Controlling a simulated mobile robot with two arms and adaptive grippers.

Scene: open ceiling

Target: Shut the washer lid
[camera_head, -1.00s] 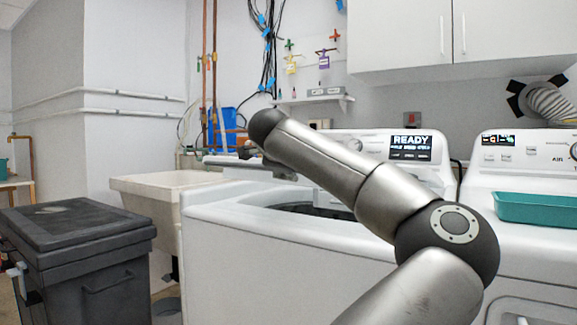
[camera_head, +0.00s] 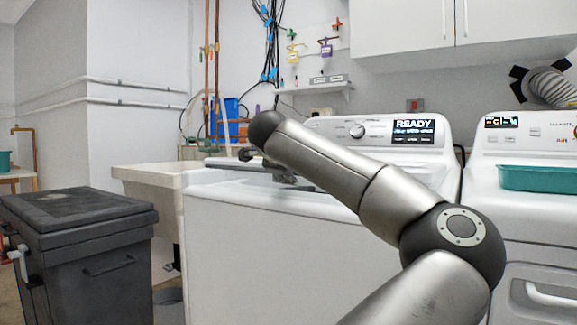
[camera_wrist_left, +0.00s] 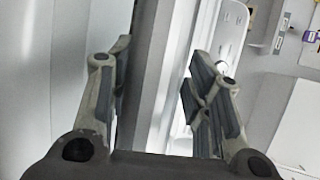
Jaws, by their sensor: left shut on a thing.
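The white washer (camera_head: 285,248) stands in the middle of the head view, with its READY display (camera_head: 413,125) lit. Its lid (camera_head: 222,161) shows as a thin, near-level slab at the left of the washer top, partly behind my arm. How far it stands from closed is unclear. My left gripper (camera_head: 268,165) is at this slab, and my forearm hides part of it. In the left wrist view, a grey and white edge of the lid (camera_wrist_left: 148,85) runs between the two fingers of my gripper (camera_wrist_left: 157,85), which is shut on it. My right gripper is out of view.
A dryer with a teal tray (camera_head: 540,178) on top stands at the right. A utility sink (camera_head: 150,175) and a dark lidded bin (camera_head: 95,245) stand at the left. Wall cabinets (camera_head: 400,20) and a small shelf (camera_head: 315,90) are above.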

